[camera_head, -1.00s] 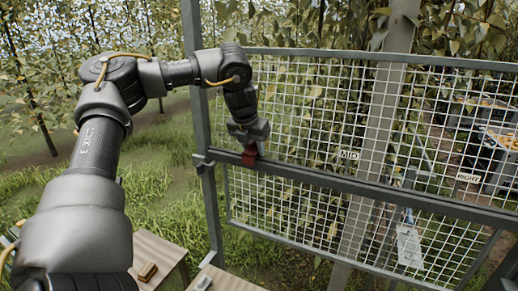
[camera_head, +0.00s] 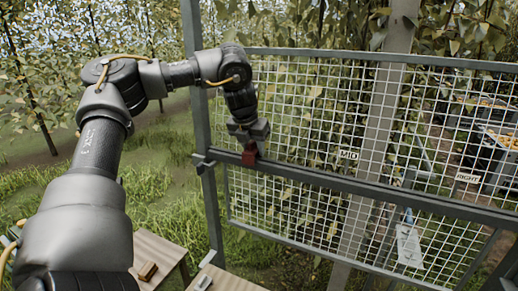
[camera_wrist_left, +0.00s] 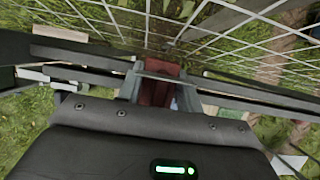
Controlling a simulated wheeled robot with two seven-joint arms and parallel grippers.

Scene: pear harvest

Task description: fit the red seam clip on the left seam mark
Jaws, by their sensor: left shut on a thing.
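The red seam clip (camera_head: 249,154) is in my left gripper (camera_head: 249,141), at the left end of the horizontal rail of the mesh panel. In the left wrist view the clip (camera_wrist_left: 158,86) sits between the two fingers of my left gripper (camera_wrist_left: 158,90), which are shut on it. The clip overlaps the rail (camera_head: 370,187) in the head view; I cannot tell whether it touches it. The left seam mark is not visible, perhaps hidden behind the clip and gripper. The MID mark (camera_head: 349,155) and RIGHT mark (camera_head: 467,178) show farther right. My right gripper is not in view.
The wire mesh panel (camera_head: 300,110) hangs on a grey post (camera_head: 200,130) at the left. A wooden table (camera_head: 160,252) with a small brown block (camera_head: 148,271) stands below. A white tag (camera_head: 409,246) hangs on the lower mesh. Crates stand behind at the right.

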